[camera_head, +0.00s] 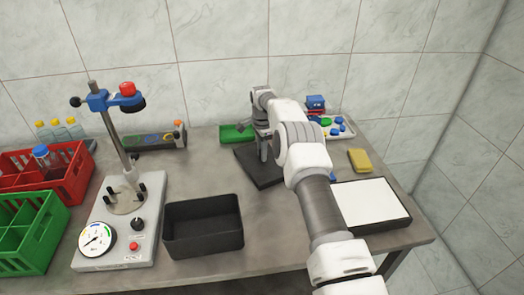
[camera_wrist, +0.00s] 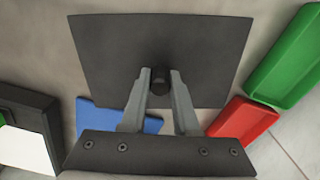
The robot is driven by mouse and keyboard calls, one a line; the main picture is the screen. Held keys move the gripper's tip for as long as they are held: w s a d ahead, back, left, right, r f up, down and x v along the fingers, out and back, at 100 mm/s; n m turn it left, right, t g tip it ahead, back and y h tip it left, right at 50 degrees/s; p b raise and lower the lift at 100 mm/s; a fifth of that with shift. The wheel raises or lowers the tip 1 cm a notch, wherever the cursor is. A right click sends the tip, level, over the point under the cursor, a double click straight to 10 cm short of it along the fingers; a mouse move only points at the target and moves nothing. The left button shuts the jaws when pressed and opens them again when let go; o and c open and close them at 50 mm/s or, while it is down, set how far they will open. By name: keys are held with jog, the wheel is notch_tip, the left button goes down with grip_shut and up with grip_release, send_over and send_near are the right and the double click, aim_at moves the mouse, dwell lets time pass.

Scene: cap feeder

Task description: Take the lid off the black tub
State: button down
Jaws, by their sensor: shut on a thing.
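The black tub (camera_head: 203,240) stands open on the table at front centre-left, and its inside looks empty. The lid (camera_head: 258,172) is a flat dark plate with a round knob, apart from the tub, behind it and to its right. In the wrist view the lid (camera_wrist: 110,60) fills the upper middle. My gripper (camera_wrist: 160,75) is shut on the lid's knob (camera_wrist: 160,82). In the head view my gripper (camera_head: 263,155) is over the plate, partly hidden by my arm. I cannot tell whether the lid touches the table.
A press with a gauge (camera_head: 130,205) stands left of the tub, with red (camera_head: 75,185) and green (camera_head: 45,235) crates beyond. A green tray (camera_head: 232,134) lies behind the lid. A white-topped pad (camera_head: 370,205) and yellow block (camera_head: 360,160) lie right. Some table in front is bare.

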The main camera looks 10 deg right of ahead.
jog(key=shift+c, duration=0.9)
grip_release()
jog(key=shift+r, duration=0.1)
jog(key=shift+r+p, duration=2.85)
jog(key=shift+r, duration=2.1)
